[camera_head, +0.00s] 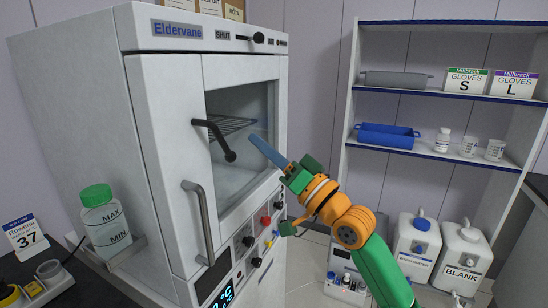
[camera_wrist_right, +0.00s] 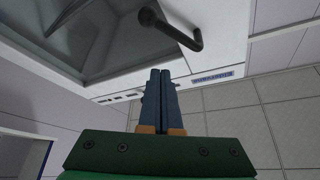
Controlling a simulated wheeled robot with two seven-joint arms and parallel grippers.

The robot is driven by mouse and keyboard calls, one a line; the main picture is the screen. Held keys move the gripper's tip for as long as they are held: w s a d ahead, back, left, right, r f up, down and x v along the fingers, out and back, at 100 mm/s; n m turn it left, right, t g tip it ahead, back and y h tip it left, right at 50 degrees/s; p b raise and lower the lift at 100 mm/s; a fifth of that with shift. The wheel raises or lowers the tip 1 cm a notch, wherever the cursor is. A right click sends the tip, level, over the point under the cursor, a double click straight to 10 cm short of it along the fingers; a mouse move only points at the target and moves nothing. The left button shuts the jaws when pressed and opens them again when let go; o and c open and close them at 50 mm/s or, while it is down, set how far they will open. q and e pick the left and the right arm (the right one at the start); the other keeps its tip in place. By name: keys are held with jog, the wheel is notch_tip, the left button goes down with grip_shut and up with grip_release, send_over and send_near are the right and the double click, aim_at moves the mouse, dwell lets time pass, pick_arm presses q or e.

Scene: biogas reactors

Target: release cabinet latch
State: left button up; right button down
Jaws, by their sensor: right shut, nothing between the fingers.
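The white Eldervane cabinet (camera_head: 165,80) stands at left in the head view, its windowed door closed as far as I can tell. A black lever with a rounded end (camera_head: 214,132), which looks like the latch, is on the door front and slants down to the right across the window. It also shows in the wrist view (camera_wrist_right: 172,28), beyond my fingertips. My right gripper (camera_head: 253,138) is shut and empty, its blue fingers in front of the window, right of the lever and apart from it in the picture. The fingers show together in the wrist view (camera_wrist_right: 160,72). My left gripper is out of view.
A grey door handle (camera_head: 201,222) is below the lever. A small black slider knob (camera_head: 258,38) is on the top panel near "SHUT". Control knobs line the lower right panel. A green-capped bottle (camera_head: 103,222) stands left of the cabinet; shelves (camera_head: 440,93) are at right.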

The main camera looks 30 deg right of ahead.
jog(key=w+d+f+m+g+h, duration=0.1)
jog(key=w+d+f+m+h, duration=0.15)
jog(key=f, duration=0.75)
jog(key=w+d+f+m+g+h, duration=0.1)
jog(key=w+d+f+g+h, duration=0.15)
jog(key=f, duration=0.65)
jog(key=s+d+f+n+g+h, duration=0.1)
jog(key=s+f+g+h, duration=0.15)
jog(key=f, duration=1.05)
jog(key=s+d+f+g+h, duration=0.1)
jog(key=s+f+g, duration=0.2)
jog(key=f, duration=1)
jog(key=s+a+f+n+g, duration=0.3)
jog(key=s+f+g, duration=0.2)
jog(key=s+f, duration=1.4)
jog(key=s+a+f+n+g, duration=0.1)
jog(key=s+f+g, duration=0.1)
jog(key=s, duration=0.5)
jog(key=s+a+f+n+g, duration=0.2)
jog(key=s+f, duration=0.2)
jog(key=s, duration=0.4)
jog(key=s+a+f+n+g, duration=0.1)
jog(key=s+a+f+g, duration=0.1)
jog(key=s, duration=0.5)
jog(key=shift+s+f+b, duration=0.4)
jog(key=shift+f, duration=0.35)
